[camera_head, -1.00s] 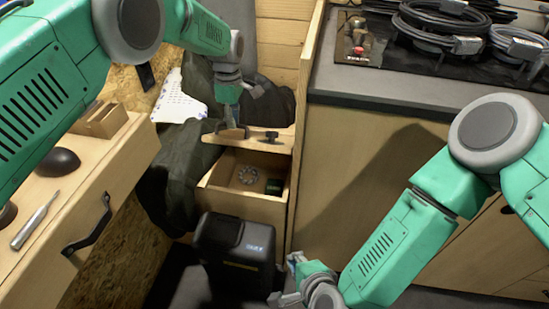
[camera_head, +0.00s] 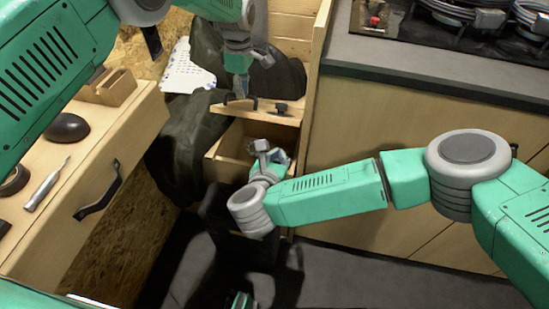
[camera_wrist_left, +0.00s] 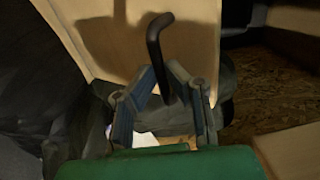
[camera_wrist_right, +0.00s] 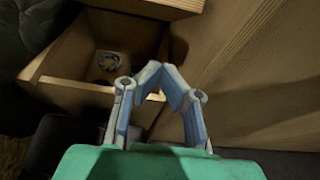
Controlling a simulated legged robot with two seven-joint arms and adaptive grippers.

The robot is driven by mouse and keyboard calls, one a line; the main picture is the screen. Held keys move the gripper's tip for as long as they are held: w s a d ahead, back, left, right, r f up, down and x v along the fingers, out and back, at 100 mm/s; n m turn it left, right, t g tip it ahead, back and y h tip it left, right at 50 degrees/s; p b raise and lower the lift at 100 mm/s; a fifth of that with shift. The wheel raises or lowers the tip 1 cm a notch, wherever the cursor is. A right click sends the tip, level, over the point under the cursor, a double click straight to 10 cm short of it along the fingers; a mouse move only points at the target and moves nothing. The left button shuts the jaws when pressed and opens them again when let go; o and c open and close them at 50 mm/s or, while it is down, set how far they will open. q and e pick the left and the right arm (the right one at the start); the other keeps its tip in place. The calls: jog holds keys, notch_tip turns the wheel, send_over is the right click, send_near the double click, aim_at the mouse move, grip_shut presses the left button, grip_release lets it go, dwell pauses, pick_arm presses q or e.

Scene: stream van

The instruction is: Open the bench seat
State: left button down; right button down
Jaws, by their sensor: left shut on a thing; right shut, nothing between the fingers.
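The bench seat's wooden lid (camera_head: 235,107) is raised above an open wooden compartment (camera_head: 222,168). My left gripper (camera_head: 243,92) is at the lid. In the left wrist view its fingers (camera_wrist_left: 165,85) are shut on a bent black handle (camera_wrist_left: 155,45) against the pale lid panel (camera_wrist_left: 110,35). My right gripper (camera_head: 272,155) is shut and empty, in front of the compartment opening and below the lid. In the right wrist view its fingertips (camera_wrist_right: 165,75) meet near the compartment's right side, and the compartment front (camera_wrist_right: 75,88) and lid edge (camera_wrist_right: 165,6) show. My right arm partly hides the compartment in the head view.
A black case (camera_head: 215,212) stands right before the bench, partly behind my right arm. A drawer cabinet (camera_head: 75,215) is on the left. A counter (camera_head: 400,60) with coiled cables is on the right. Dark cloth (camera_head: 185,150) hangs beside the bench. A round object (camera_wrist_right: 107,62) lies inside the compartment.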

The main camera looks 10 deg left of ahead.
pick_arm(q)
jog(key=shift+w+d+f, duration=0.15)
jog(key=shift+w+d, duration=0.05)
pick_arm(e)
jog(key=w+r, duration=0.1)
jog(key=w, duration=0.6)
jog(key=shift+r, duration=0.2)
jog(key=shift+d, duration=0.1)
